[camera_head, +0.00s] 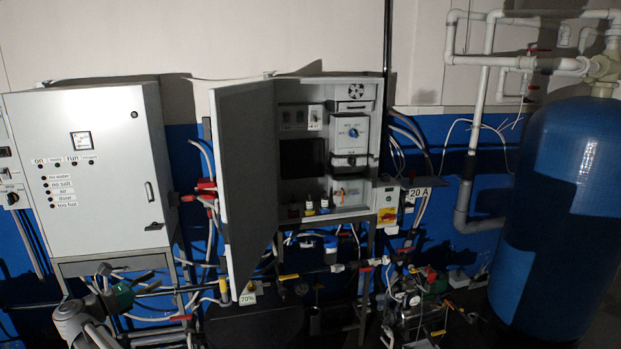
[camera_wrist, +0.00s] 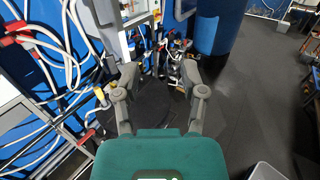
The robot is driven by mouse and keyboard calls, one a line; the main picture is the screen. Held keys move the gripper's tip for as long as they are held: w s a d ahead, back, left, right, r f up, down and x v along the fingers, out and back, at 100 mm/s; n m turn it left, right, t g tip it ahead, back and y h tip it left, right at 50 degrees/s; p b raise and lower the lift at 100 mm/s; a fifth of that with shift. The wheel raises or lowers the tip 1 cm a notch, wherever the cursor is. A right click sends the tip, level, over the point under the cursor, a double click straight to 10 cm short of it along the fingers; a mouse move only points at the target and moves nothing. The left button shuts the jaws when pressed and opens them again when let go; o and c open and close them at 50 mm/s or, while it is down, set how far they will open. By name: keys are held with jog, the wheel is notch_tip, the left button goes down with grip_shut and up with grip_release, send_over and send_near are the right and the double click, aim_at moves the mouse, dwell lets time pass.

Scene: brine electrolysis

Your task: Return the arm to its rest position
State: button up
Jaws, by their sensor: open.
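My gripper (camera_wrist: 160,88) is open in the wrist view, its two grey fingers spread apart with nothing between them. Beyond the fingers lie dark floor and pipework. In the head view part of my arm, grey with a green section, shows at the lower left, in front of the pipes below the closed cabinet. Its fingertips cannot be made out there. The open cabinet (camera_head: 298,92) stands at the centre of the head view, with its door (camera_head: 247,180) swung out to the left. Small bottles (camera_head: 310,205) stand on its lower shelf.
A closed grey cabinet (camera_head: 95,180) with labelled lamps stands at the left. A large blue tank (camera_head: 560,210) stands at the right, also visible in the wrist view (camera_wrist: 219,30). Pipes and hoses (camera_wrist: 65,70) run along the blue wall.

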jog(key=w+d+f+n+t+y+b, duration=0.2)
jog(key=w+d+n+t+y+b, duration=0.55)
jog(key=w+d+n+y, duration=0.65)
jog(key=d+f+n+g+y+b, duration=0.6)
jog(key=f+n, duration=0.6)
jog(key=n, duration=0.6)
jog(key=s+d+f+n+g+h+b, duration=0.25)
jog(key=s+d+f+n+g, duration=0.2)
jog(key=d+f, duration=0.55)
jog(key=s+d+f+n+g+h+b, duration=0.1)
jog(key=s+d+f+n+g+b, duration=0.3)
jog(key=d+f, duration=0.5)
jog(key=s+d+f+n+g+h+b, duration=0.1)
jog(key=s+d+f+g+h+b, duration=0.1)
jog(key=s+d+f, duration=0.3)
jog(key=s+d+f+n+g+h+b, duration=0.2)
jog(key=s+d+f+g, duration=0.2)
jog(key=s+d, duration=0.8)
jog(key=shift+s+d+f+g, duration=0.4)
jog(key=shift+d+f, duration=0.35)
jog(key=shift+d, duration=0.45)
jog(key=shift+n+h, duration=0.25)
